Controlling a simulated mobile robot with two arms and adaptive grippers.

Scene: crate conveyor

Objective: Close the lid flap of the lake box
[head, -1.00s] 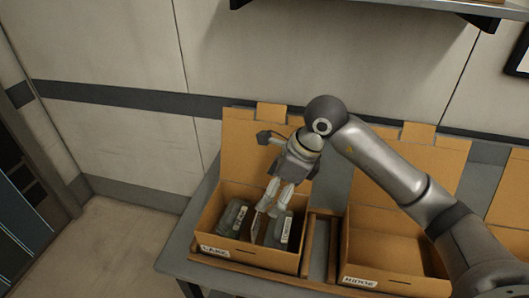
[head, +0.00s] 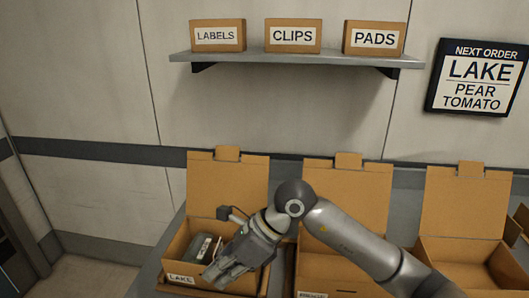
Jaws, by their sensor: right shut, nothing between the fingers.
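The lake box (head: 172,262) is a brown cardboard box at the lower left, with a white LAKE label on its front. Its lid flap (head: 227,180) stands upright at the back, open, with a small tab on its top edge. A dark grey pack (head: 207,244) with a white label lies inside. My right gripper (head: 212,277) is shut and empty, over the front right part of the box, and hides much of the inside. I cannot tell whether it touches the box. My left gripper is not in view.
Two more open boxes stand to the right, a middle one (head: 345,200) behind my right arm and another (head: 465,205). A shelf (head: 300,57) with LABELS, CLIPS and PADS boxes hangs above. An order sign (head: 478,77) reads LAKE, PEAR, TOMATO.

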